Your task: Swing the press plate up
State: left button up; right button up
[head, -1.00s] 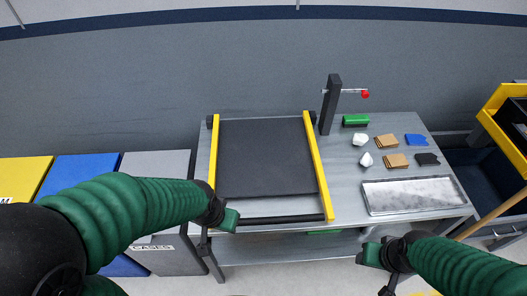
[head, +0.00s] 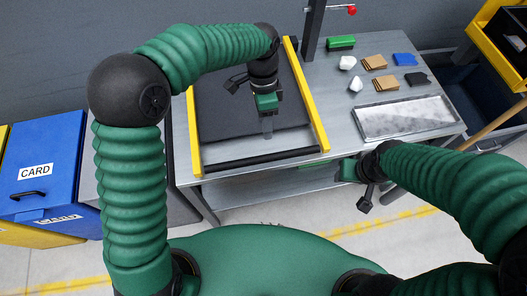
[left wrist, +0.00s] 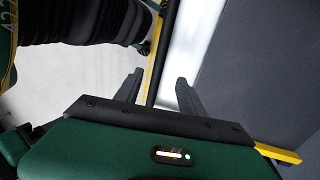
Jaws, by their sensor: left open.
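The press plate (head: 225,115) is a flat dark panel lying low on the grey bench, with yellow side arms (head: 306,95) along its left and right edges. A black bar (head: 235,162) joins the arms at the front. My left gripper (head: 267,132) points down over the front right part of the plate, a little behind the bar in the picture. In the left wrist view its two fingers (left wrist: 161,88) are apart, with the bar (left wrist: 162,60) showing past them in the gap between. Whether they touch it is unclear. My right gripper (head: 354,182) hangs by the bench's front edge; its jaws are unclear.
On the bench's right are a metal tray (head: 405,118), a green block (head: 340,43), white lumps, brown pieces, and blue and black pieces. A dark post (head: 313,30) with a red-knobbed lever stands behind. A blue CARD bin (head: 45,165) stands left.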

pick_arm(q)
send_over(268, 156)
jog(key=w, duration=0.2)
notch_tip(268, 156, down, 7)
jog(key=f, duration=0.2)
jog(key=s+f, duration=0.1)
jog(key=f, duration=0.4)
jog(key=shift+s+a, duration=0.3)
jog(key=shift+a, duration=0.1)
jog(key=shift+s+f, duration=0.15)
jog(key=shift+f, duration=0.2)
jog(key=shift+d, duration=0.6)
jog(key=shift+c, duration=2.1)
jog(key=shift+a, duration=0.3)
grip_shut()
pick_arm(e)
jog(key=shift+w+d+f, duration=0.1)
jog(key=shift+d, duration=0.55)
